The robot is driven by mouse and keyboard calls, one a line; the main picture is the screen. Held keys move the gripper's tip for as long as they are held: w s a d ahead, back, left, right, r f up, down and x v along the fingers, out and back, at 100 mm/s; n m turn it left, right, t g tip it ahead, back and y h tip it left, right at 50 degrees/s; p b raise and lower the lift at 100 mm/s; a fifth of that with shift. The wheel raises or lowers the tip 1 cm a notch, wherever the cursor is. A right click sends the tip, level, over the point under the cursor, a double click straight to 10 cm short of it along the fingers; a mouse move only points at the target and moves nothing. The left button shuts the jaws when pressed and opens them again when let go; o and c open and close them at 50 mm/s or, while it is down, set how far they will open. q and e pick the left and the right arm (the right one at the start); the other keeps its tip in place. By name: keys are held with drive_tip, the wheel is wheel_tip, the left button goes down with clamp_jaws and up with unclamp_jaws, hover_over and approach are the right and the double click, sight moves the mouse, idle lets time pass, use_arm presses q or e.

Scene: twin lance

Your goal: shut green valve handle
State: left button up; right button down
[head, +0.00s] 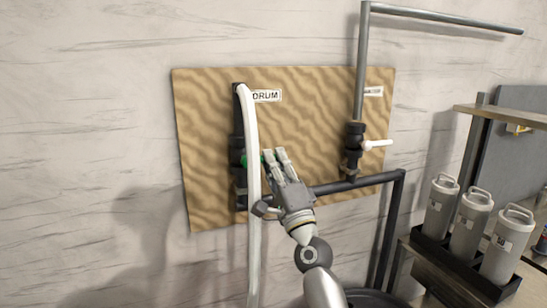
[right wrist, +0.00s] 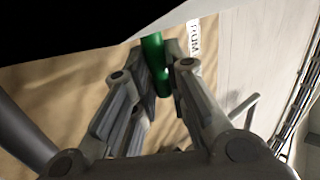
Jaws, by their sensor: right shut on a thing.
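The green valve handle (head: 252,160) is on the black pipe at the left of the wooden board, just under the DRUM label (head: 266,96). A white hose hides part of it. My right gripper (head: 273,153) is at the handle, its fingers pointing up at the board. In the right wrist view the green handle (right wrist: 154,65) runs between the fingertips of the gripper (right wrist: 163,62), which is shut on it. My left gripper is not in view.
The white hose (head: 252,210) hangs in front of the black pipe, close to my right gripper. A white valve handle (head: 377,143) sits on the right pipe. Grey canisters (head: 469,222) stand in a black rack at the right. The wall at the left is clear.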

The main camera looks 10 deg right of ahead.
drive_tip(key=shift+f+m+h, duration=0.15)
drive_tip(key=shift+m+h, duration=0.25)
drive_tip(key=shift+m, duration=0.2)
drive_tip(key=c, duration=1.4)
unclamp_jaws()
drive_tip(key=shift+c, duration=0.2)
drive_tip(key=v, duration=1.2)
